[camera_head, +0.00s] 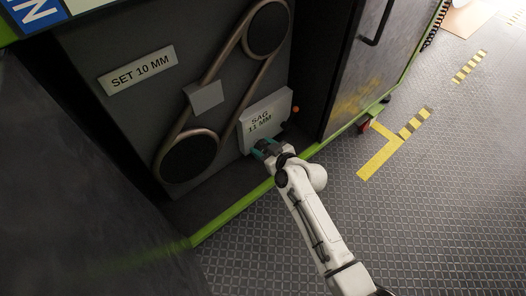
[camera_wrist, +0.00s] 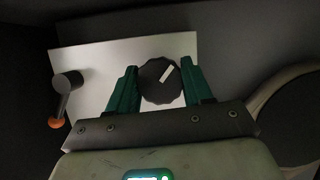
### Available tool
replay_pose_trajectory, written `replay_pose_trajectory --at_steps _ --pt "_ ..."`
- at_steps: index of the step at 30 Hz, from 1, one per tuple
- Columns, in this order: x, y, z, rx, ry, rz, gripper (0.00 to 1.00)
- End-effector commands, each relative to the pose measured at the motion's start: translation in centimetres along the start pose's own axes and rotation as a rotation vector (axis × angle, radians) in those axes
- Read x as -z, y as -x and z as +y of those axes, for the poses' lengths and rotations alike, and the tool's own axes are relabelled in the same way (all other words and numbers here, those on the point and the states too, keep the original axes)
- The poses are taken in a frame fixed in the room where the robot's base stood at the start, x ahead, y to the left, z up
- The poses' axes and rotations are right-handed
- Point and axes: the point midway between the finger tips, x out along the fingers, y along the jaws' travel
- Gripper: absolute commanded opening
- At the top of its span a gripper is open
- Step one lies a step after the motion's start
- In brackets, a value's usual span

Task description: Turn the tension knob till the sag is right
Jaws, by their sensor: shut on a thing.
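The dark round tension knob (camera_wrist: 152,88) sits on a pale panel (camera_wrist: 95,60). Its white pointer mark tilts to the upper right in the wrist view. My gripper (camera_wrist: 160,66) has its two green fingers on either side of the knob, shut on it. In the head view my gripper (camera_head: 266,149) is at the lower edge of the light box (camera_head: 275,108) reading "SAG 11 MM", and hides the knob. A plate (camera_head: 138,72) above left reads "SET 10 MM". The brown belt (camera_head: 221,62) runs around an upper pulley (camera_head: 268,28) and a lower pulley (camera_head: 188,158).
A lever (camera_wrist: 66,82) with an orange ball end is left of the knob; its orange end (camera_head: 296,109) shows beside the box. A grey block (camera_head: 206,97) lies by the belt. A dark cabinet (camera_head: 350,70) stands right. The patterned floor (camera_head: 430,200) is open.

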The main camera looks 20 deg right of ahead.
Motion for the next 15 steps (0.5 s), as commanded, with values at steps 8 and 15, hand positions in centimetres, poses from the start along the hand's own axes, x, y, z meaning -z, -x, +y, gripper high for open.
replay_pose_trajectory --at_steps 8,15 --pt "0.1 -0.09 -0.08 0.042 -0.094 0.002 0.2" --pt "0.2 -0.07 -0.08 0.052 -0.119 0.003 0.2"
